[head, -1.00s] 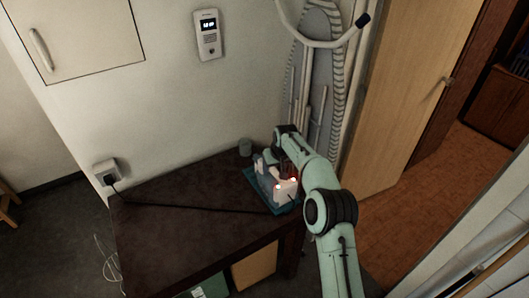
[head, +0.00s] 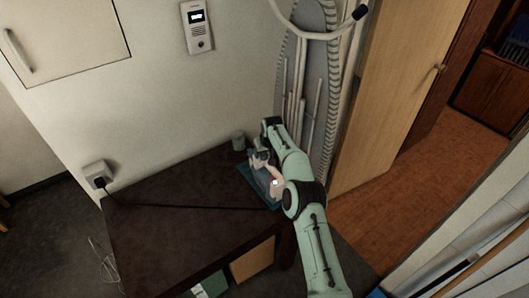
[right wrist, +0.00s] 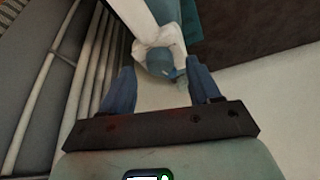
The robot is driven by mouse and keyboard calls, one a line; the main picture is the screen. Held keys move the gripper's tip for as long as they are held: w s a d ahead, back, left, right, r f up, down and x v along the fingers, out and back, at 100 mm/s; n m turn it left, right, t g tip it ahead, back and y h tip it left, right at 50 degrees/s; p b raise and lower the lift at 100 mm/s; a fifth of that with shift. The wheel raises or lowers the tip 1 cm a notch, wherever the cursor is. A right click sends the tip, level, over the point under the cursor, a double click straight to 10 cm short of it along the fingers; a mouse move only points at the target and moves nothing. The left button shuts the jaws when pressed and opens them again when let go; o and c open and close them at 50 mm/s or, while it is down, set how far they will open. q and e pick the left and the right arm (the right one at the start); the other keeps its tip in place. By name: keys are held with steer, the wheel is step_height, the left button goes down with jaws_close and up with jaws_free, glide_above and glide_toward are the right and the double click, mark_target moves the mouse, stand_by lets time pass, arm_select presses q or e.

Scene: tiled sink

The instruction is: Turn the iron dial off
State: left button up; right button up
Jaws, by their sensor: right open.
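The white iron (head: 268,173) stands on a teal tray (head: 247,175) at the right end of the dark table, partly hidden by my right arm. A small glowing spot, red with a pale centre, shows at its near side. In the right wrist view, the iron's white body (right wrist: 160,36) carries a round blue-grey dial (right wrist: 160,62). My right gripper (head: 260,156) is at the iron, small and dim in the head view. In the right wrist view its blue fingers (right wrist: 161,90) are apart, either side of the dial; contact cannot be told. My left gripper is out of view.
The dark table (head: 165,225) is mostly bare; a black cord crosses it from the wall socket (head: 97,174). A small grey cup (head: 239,141) stands behind the tray. An ironing board (head: 318,65) leans against the wall close behind my right arm.

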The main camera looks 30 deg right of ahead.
steer(key=shift+x, duration=0.8)
steer(key=c, duration=1)
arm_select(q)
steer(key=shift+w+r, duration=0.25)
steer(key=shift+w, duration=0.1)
arm_select(e)
steer(key=shift+d+n+y, duration=0.1)
steer(key=shift+n+y, duration=0.2)
steer(key=shift+n, duration=0.5)
steer(key=shift+c, duration=0.2)
